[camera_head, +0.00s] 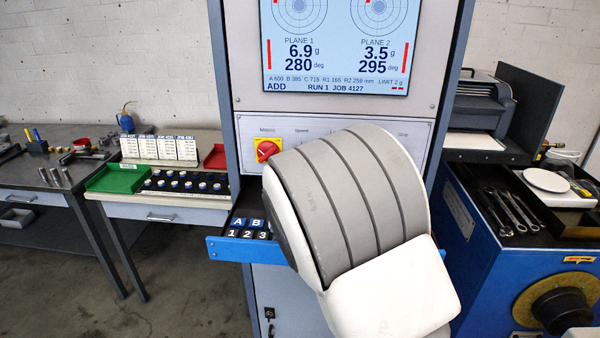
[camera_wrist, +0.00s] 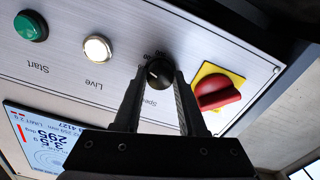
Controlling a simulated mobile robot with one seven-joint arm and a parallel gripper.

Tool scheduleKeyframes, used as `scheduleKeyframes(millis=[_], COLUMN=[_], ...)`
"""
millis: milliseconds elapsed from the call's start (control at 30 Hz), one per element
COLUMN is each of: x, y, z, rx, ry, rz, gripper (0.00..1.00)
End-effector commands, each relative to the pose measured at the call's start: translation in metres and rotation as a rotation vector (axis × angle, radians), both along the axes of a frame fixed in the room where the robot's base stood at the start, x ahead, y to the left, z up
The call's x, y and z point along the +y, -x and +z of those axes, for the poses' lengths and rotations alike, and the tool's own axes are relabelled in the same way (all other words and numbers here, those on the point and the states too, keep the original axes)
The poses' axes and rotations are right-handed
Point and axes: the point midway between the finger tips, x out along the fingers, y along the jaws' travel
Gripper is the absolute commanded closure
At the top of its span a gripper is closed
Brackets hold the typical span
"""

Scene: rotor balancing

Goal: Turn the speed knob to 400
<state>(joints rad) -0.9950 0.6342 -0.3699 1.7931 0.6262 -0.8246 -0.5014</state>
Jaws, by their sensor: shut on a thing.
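The speed knob (camera_wrist: 159,73) is a black round knob on the brushed metal panel, seen upside down in the wrist view. My gripper (camera_wrist: 160,78) is at the knob, with one finger on each side, shut on it. A pale pointer mark shows on the knob's face. The scale print around it is small and partly hidden by the fingers, so I cannot read the setting. In the head view my arm hides the knob; the panel label "Speed" shows above left of the arm.
The red mains switch on a yellow plate (camera_head: 267,150) is close beside the knob; it also shows in the wrist view (camera_wrist: 216,91). A white Live lamp (camera_wrist: 97,48) and green Start button (camera_wrist: 31,26) sit on the other side. The screen (camera_head: 335,45) is above the panel.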

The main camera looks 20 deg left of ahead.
Motion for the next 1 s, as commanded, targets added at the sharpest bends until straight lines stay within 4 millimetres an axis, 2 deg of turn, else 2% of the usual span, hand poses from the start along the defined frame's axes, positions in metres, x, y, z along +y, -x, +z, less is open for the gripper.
scheduleKeyframes(millis=[33,400,933,967,1000], x=[-0.0003,-0.0004,0.0002,0.0001,0.0002], y=[-0.0002,-0.0001,0.0,0.0001,0.0], z=[-0.0045,-0.0014,0.0006,0.0006,0.0006], rx=[0.005,0.046,0.053,0.053,0.053], ry=[-0.035,-0.191,-0.215,-0.215,-0.215], rz=[0.0,-0.001,0.0,0.0,0.0], gripper=[1.0,1.0,1.0,0.56,0.49])
